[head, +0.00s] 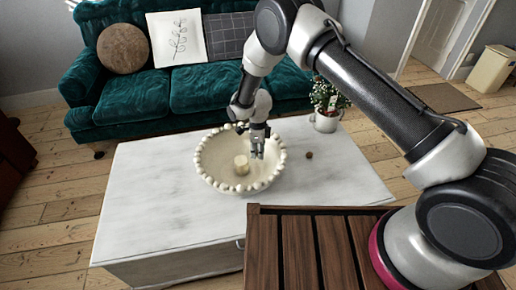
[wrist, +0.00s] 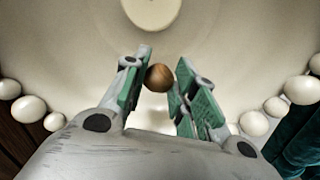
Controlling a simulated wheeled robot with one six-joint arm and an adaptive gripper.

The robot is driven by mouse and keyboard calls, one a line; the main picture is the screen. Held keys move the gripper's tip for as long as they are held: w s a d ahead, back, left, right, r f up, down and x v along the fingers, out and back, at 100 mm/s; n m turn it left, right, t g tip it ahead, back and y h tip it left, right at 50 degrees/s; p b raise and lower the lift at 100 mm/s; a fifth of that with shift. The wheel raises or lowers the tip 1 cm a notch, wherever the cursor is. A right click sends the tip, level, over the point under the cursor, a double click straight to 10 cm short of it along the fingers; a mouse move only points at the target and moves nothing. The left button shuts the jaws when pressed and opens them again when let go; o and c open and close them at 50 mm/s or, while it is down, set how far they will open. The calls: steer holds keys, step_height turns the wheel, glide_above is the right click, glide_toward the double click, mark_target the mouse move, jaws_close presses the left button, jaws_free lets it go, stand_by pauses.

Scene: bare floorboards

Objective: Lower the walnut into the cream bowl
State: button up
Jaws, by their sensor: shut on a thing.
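The cream bowl (head: 215,170), with a rim of round beads, stands on the white table. It fills most of the wrist view (wrist: 235,60). My gripper (head: 258,152) is over the right inner part of the bowl, pointing down. In the wrist view its green-padded fingers (wrist: 160,85) are shut on the walnut (wrist: 159,77), a small round brown thing at their tips. The bowl's inside shows behind the walnut. The walnut cannot be made out in the head view, and its height above the bowl floor is hard to tell.
A short cream candle-like cylinder (head: 242,165) stands inside the bowl; it also shows in the wrist view (wrist: 152,12). A small brown ball (head: 309,155) lies on the white table (head: 150,190) right of the bowl. A potted plant (head: 326,120) stands behind it. The table's left side is clear.

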mark_target(258, 168)
steer(key=shift+f, duration=1.55)
steer(key=shift+f, duration=1.95)
stand_by(0.4)
steer(key=o, duration=0.8)
